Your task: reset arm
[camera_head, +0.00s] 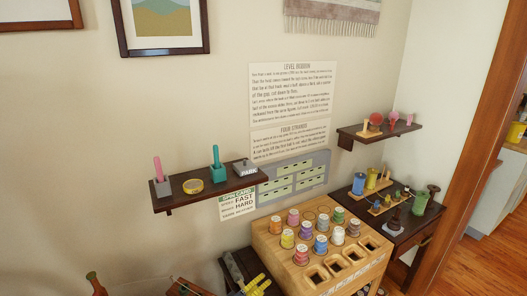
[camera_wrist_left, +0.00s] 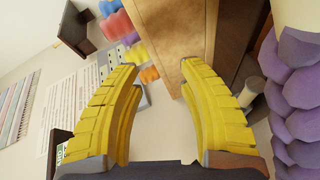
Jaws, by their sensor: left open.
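My left gripper (camera_head: 256,286) shows its yellow fingers at the bottom edge of the head view, just left of the wooden spool rack (camera_head: 264,244). In the left wrist view its two ribbed yellow fingers (camera_wrist_left: 159,66) stand apart with nothing between them. A tan wooden block face (camera_wrist_left: 165,38) lies beyond the fingertips, and I cannot tell whether they touch it. My right gripper is in neither view.
The rack holds several coloured spools (camera_head: 321,243) and open square wells. A dark side table (camera_head: 408,238) stands to its right. Wall shelves (camera_head: 213,194) (camera_head: 385,133) carry small items. Purple rounded shapes (camera_wrist_left: 296,85) fill the wrist view's right edge.

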